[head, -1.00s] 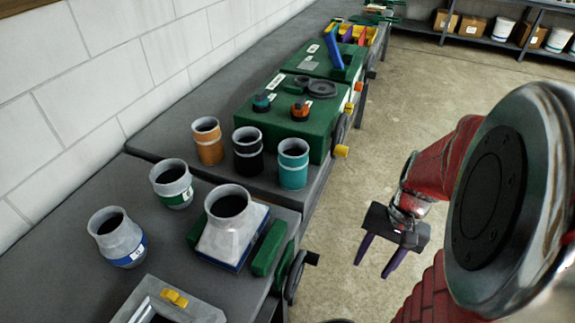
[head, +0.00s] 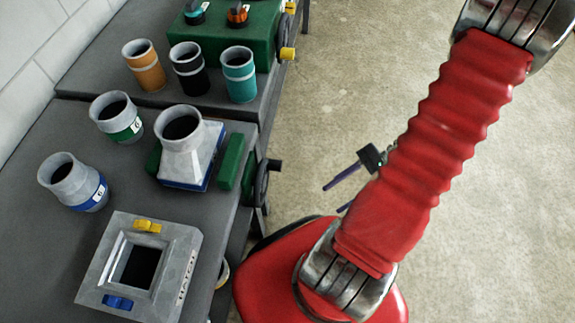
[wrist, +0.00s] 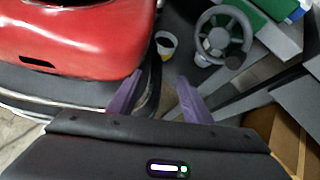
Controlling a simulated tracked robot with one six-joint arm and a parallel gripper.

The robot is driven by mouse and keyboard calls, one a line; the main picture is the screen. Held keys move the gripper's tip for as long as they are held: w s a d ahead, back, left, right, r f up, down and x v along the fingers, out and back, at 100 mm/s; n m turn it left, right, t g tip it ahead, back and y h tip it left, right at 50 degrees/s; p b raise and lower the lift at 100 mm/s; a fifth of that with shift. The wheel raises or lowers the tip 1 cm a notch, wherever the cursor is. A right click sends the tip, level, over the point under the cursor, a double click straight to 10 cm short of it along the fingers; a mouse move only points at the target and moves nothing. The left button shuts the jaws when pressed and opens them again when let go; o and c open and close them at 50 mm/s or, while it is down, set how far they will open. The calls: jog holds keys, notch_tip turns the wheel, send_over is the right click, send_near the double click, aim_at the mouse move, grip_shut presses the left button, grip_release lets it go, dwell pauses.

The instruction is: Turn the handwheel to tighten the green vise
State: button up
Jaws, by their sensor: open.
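The green vise (head: 232,161) stands at the bench's right edge in the head view. A grey square-to-round duct fitting (head: 182,145) with a blue base sits between its green jaws. The dark handwheel (head: 262,184) with its small handle is on the vise's right side. In the wrist view the spoked handwheel (wrist: 222,38) shows at upper right, beyond my fingers. My gripper (head: 331,199) is open and empty over the floor, to the right of the handwheel and apart from it. Its purple fingers (wrist: 160,80) spread in the wrist view; my arm partly hides it in the head view.
A grey square frame (head: 187,262) with yellow and blue clips lies at the bench front. Grey collars (head: 117,117) stand left of the vise. Orange, black and teal cups (head: 239,75) stand behind. A white bucket (wrist: 166,43) is low beside my base. Floor at right is clear.

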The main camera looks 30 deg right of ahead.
jog(key=w+d+m+t+y, duration=0.1)
jog(key=m+t, duration=0.1)
jog(key=t, duration=0.1)
jog(key=w+m+t, duration=0.2)
jog(key=t, duration=0.1)
jog(key=w+d+m+t+y, duration=0.1)
jog(key=w+m+t, duration=0.1)
jog(key=m+t, duration=0.1)
jog(key=shift+w+d+t+y, duration=0.15)
jog(key=shift+d+t+y, duration=0.2)
jog(key=shift+t, duration=0.25)
jog(key=shift+w+a, duration=0.1)
jog(key=x, duration=1.3)
jog(key=shift+a, duration=0.2)
jog(key=shift+w+f, duration=0.1)
jog(key=shift+w, duration=0.05)
jog(key=shift+c, duration=0.3)
grip_shut()
